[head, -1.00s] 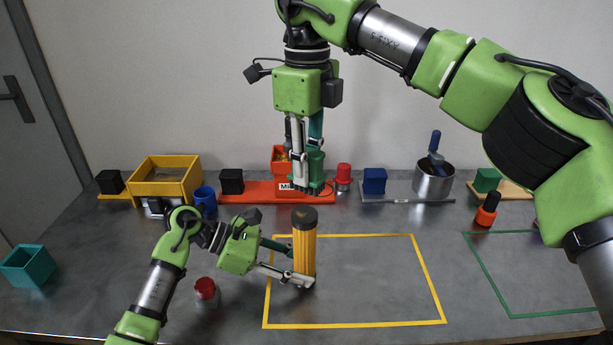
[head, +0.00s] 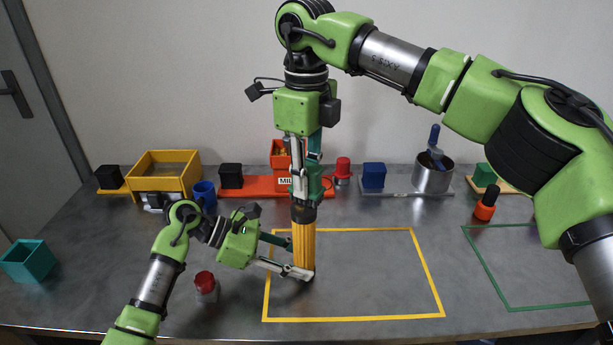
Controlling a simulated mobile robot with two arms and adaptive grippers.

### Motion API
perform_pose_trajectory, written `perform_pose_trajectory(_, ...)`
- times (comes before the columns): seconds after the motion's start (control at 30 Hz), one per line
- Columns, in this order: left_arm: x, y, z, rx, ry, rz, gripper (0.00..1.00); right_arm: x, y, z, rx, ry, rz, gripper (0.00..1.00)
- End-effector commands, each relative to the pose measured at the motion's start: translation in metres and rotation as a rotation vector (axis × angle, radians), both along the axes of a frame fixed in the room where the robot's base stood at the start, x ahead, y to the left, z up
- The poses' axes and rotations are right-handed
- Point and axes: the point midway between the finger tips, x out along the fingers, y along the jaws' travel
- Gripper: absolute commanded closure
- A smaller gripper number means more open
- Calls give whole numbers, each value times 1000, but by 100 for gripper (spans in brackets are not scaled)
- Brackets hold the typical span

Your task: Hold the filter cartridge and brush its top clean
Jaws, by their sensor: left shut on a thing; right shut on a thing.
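The filter cartridge (head: 304,245), a yellow-orange ribbed cylinder with a dark top, stands upright at the left side of the yellow outlined area. My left gripper (head: 301,262) is shut on its lower part from the left. My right gripper (head: 303,178) points straight down above it, shut on a green brush (head: 315,188). The brush's dark bristle end is at the cartridge's top and appears to touch it. The bristles and the cap are both dark, and the gripper and brush partly hide the top.
A red-capped jar (head: 205,286) stands near my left forearm. Along the back are a yellow bin (head: 162,185), a blue cup (head: 204,194), a red tray (head: 250,188) and a metal pot (head: 432,178). A teal box (head: 28,261) is far left. The yellow outline (head: 380,318) is mostly empty.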

Motion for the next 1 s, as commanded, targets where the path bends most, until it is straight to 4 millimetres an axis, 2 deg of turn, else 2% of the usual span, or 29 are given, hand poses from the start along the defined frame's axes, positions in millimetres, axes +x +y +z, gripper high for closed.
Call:
perform_pose_trajectory(0.77, 0, 0, 0, 1, 0, 0, 78, 0, 0, -10, 0, 0, 0, 100)
perform_pose_trajectory(1.0, 0, 0, 0, 1, 0, 0, 78, -15, 6, -9, -1, -1, 3, 100)
